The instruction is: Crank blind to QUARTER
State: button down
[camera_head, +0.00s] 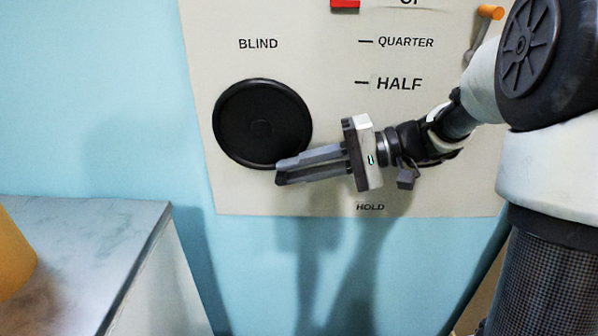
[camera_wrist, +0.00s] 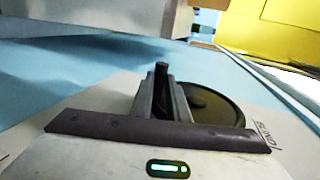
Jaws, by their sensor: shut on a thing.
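The blind's crank is a round black wheel (camera_head: 258,122) on a pale panel, right of it a printed scale. The label QUARTER (camera_head: 405,42) has a tick beside it, above the label HALF (camera_head: 399,84). A red marker (camera_head: 344,3) shows at the top edge, near a partly cut-off label. My gripper (camera_head: 279,172) is at the wheel's lower right rim. In the wrist view its fingers (camera_wrist: 163,88) are shut on a dark upright crank knob (camera_wrist: 161,74), beside the wheel (camera_wrist: 215,104). The fingers mostly hide the knob in the head view.
A lever with an orange grip (camera_head: 490,12) is at the panel's upper right, partly behind my arm. The label HOLD (camera_head: 370,207) is near the panel's bottom. A grey-topped cabinet (camera_head: 90,240) stands at the lower left, with an orange object (camera_head: 12,255) on it.

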jog(key=shift+a, duration=0.1)
jog(key=c, duration=1.7)
grip_release()
jog(key=shift+p+v, duration=0.75)
jog(key=shift+v, duration=3)
jog(key=shift+c, duration=0.2)
